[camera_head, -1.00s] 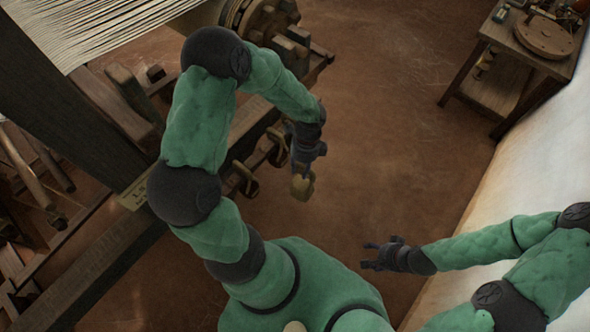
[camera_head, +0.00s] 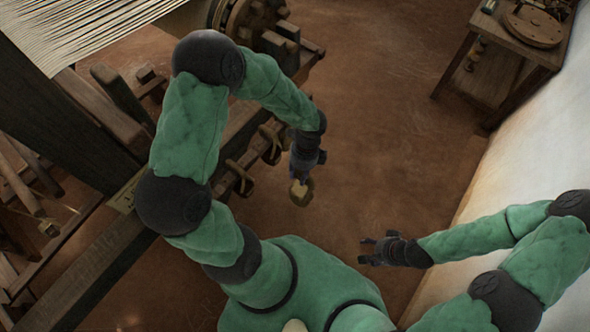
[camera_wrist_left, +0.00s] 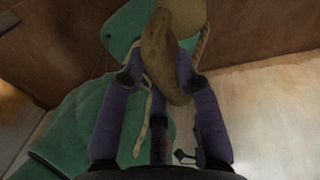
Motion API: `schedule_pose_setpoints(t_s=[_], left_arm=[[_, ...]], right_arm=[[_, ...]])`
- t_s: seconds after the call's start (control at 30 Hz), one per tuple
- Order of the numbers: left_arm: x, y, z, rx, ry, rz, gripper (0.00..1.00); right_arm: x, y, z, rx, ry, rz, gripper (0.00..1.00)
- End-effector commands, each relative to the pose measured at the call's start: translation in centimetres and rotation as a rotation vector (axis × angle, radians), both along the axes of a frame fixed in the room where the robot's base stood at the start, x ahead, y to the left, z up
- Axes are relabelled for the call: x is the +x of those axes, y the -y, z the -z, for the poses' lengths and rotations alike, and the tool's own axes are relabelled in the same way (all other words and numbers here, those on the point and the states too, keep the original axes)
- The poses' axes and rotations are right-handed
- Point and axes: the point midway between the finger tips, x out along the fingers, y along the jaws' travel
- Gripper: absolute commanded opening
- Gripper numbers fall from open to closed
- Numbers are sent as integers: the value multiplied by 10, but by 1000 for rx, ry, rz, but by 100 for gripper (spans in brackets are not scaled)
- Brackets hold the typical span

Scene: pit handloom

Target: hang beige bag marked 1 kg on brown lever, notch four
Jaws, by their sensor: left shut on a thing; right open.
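My left gripper (camera_head: 301,172) is shut on a small beige-brown bag (camera_head: 301,193) and holds it clear of the wooden loom, above open floor. In the left wrist view the bag (camera_wrist_left: 163,55) sits between the fingers, with a pale cord hanging beside it. No 1 kg mark can be read. I cannot make out the brown lever or its notches for certain; my left arm covers part of the loom. My right gripper (camera_head: 374,252) is open and empty, to the right of the bag.
Wooden pieces (camera_head: 240,178) stick out from the loom's side beam left of the bag. A dark post (camera_head: 65,105) and pale threads (camera_head: 85,30) stand at upper left. A wooden table (camera_head: 507,60) stands at upper right by a white wall. The floor between is clear.

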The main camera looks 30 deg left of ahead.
Motion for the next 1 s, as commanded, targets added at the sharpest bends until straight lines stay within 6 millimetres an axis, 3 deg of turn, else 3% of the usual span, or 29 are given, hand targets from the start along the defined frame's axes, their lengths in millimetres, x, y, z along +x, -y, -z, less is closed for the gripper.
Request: schedule_pose_setpoints(t_s=[1.0], left_arm=[[-4, 66, -7, 0, 2, -1, 0]], right_arm=[[0, 0, -8, 0, 0, 0, 60]])
